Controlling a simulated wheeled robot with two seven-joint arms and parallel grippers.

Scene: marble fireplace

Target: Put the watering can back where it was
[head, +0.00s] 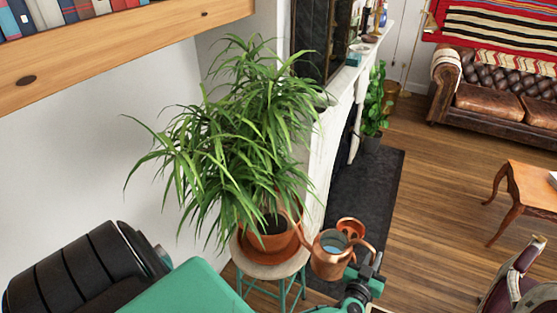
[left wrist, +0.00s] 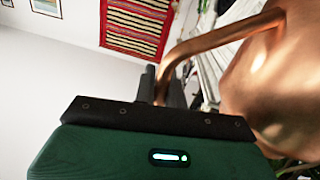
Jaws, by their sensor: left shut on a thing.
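The copper watering can (head: 330,257) is at the right edge of the round stool (head: 246,262), in front of the potted plant. Its open top shows a bluish surface inside. My left gripper (head: 361,277) is at the can's right side, shut on its handle. In the left wrist view the curved handle (left wrist: 213,41) runs between the fingers (left wrist: 160,86), and the can's body (left wrist: 270,85) fills the right side. I cannot tell whether the can's base touches anything. My right gripper is not in view.
The leafy plant (head: 235,140) in a terracotta pot (head: 272,238) stands on the stool, close to the can. The white fireplace (head: 320,165) is behind, with a dark hearth (head: 365,200) beside it. A wooden shelf (head: 130,45) is at upper left. Open wooden floor (head: 440,190) lies to the right.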

